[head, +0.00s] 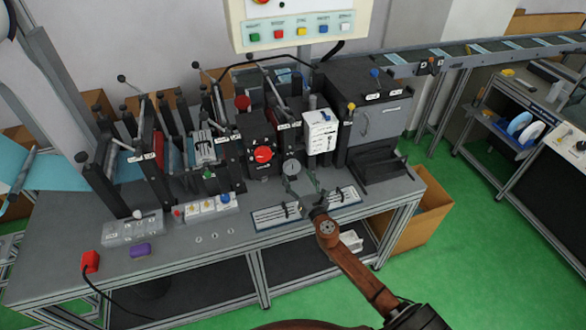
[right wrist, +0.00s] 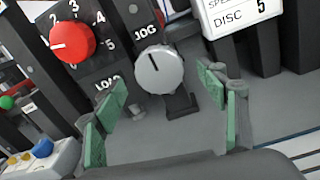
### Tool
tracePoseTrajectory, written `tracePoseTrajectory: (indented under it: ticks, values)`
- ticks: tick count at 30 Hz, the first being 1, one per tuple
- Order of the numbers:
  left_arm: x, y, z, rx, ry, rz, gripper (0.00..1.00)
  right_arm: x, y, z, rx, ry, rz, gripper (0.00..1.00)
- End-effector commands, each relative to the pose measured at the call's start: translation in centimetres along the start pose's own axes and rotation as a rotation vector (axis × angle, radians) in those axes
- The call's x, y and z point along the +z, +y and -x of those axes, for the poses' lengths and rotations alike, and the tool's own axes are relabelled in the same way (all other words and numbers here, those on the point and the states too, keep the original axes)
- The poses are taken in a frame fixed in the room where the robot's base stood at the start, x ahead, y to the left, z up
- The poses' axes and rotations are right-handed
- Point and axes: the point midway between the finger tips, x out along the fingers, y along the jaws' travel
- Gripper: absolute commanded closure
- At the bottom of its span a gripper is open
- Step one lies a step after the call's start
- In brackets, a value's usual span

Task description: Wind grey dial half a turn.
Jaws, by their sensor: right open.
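The grey dial (head: 291,167) is a round knob on the front of the dark machine on the bench. In the right wrist view the grey dial (right wrist: 161,72) shows a dark pointer line toward its upper left, below the word JOG. My right gripper (head: 301,184) is just in front of the dial in the head view. In the right wrist view my right gripper (right wrist: 163,92) is open, its green-padded fingers spread to either side of the dial. The dial appears between and beyond the fingertips, with no contact visible. My left gripper is not in view.
A red numbered knob (right wrist: 72,42) sits left of the dial. A white DISC counter box (head: 320,131) stands to its right. Slotted plates (head: 276,216) lie on the bench below.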

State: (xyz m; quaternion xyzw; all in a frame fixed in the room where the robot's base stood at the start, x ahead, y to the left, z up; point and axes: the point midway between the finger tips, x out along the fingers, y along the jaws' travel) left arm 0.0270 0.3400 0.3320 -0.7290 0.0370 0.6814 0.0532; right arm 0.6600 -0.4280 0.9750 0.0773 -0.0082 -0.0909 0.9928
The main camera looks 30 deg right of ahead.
Motion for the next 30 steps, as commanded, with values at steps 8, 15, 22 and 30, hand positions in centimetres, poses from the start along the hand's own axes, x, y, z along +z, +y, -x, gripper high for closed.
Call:
tracePoseTrajectory:
  ticks: [8,15,22,30]
  values:
    - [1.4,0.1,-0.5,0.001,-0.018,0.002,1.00,-0.2,0.0,-3.7,0.000,0.001,-0.002,0.34]
    - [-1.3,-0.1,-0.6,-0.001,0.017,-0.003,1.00,-0.1,-0.1,-4.3,-0.002,0.001,-0.002,0.34]
    - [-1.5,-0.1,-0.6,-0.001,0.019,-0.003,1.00,0.0,-0.2,-4.3,-0.003,0.000,-0.002,0.40]
    - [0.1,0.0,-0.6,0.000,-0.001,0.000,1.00,0.0,-0.2,-4.3,-0.003,0.000,-0.002,0.59]
